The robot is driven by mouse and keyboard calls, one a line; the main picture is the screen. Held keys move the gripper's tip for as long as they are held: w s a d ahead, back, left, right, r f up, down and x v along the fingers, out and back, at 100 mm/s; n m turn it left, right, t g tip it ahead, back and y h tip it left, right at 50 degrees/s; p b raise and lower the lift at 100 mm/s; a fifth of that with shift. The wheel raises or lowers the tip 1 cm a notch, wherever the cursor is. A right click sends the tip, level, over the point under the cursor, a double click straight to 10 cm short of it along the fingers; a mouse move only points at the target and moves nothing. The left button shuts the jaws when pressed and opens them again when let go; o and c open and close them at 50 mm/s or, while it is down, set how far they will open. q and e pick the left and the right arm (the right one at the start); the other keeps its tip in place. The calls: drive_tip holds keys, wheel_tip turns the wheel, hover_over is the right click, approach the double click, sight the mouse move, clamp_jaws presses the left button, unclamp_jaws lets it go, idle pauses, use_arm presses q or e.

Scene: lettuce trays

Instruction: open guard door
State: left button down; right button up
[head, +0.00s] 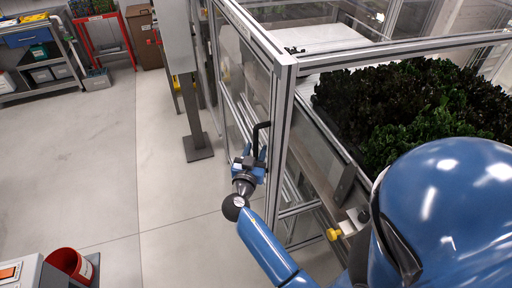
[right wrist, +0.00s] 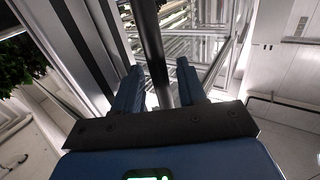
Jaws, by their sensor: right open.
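The guard door (head: 243,72) is a clear panel in an aluminium frame on the near side of the enclosure. It looks closed against the corner post (head: 281,125). Its black handle (head: 257,132) stands out beside that post. My right gripper (head: 255,156) is at the lower part of the handle. In the right wrist view the dark handle bar (right wrist: 153,45) runs between the two blue fingers of the right gripper (right wrist: 158,82). The fingers are apart, with gaps beside the bar. My left gripper is not in view.
Dark green lettuce (head: 420,105) fills the enclosure behind the frame. A grey post (head: 185,85) with a floor plate stands left of the door. The floor (head: 80,150) left of the door is clear.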

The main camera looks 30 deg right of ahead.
drive_tip(key=shift+w+d, duration=0.25)
drive_tip(key=shift+d, duration=0.05)
clamp_jaws()
drive_tip(key=shift+a, duration=0.1)
